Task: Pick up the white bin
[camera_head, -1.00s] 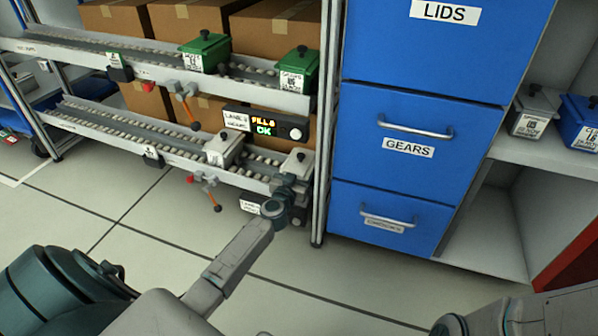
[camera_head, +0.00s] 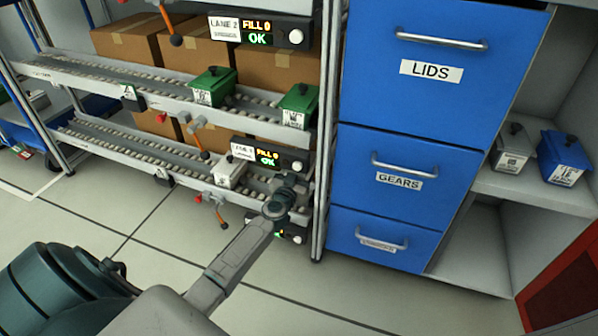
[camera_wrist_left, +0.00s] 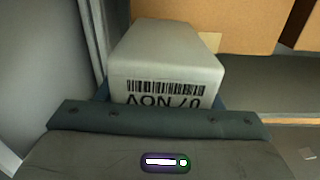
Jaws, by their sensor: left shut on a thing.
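A white bin (camera_wrist_left: 165,60) with a barcode label fills the middle of the left wrist view, against the dark jaw bar of my left gripper (camera_wrist_left: 155,108). My left gripper is shut on this bin. In the head view the left gripper (camera_head: 288,190) is at the right end of the lower roller lane; the arm and wrist largely hide the bin there. A second white bin (camera_head: 231,171) with a dark knob and label sits on the same lane, just left of the gripper. My right gripper is not in view.
Green bins (camera_head: 213,87) stand on the lane above. Cardboard boxes (camera_head: 187,45) are behind the lanes. A blue drawer cabinet (camera_head: 388,155) stands right of the rack post. Grey (camera_head: 513,150) and blue (camera_head: 564,160) bins sit on the right shelf. Floor in front is open.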

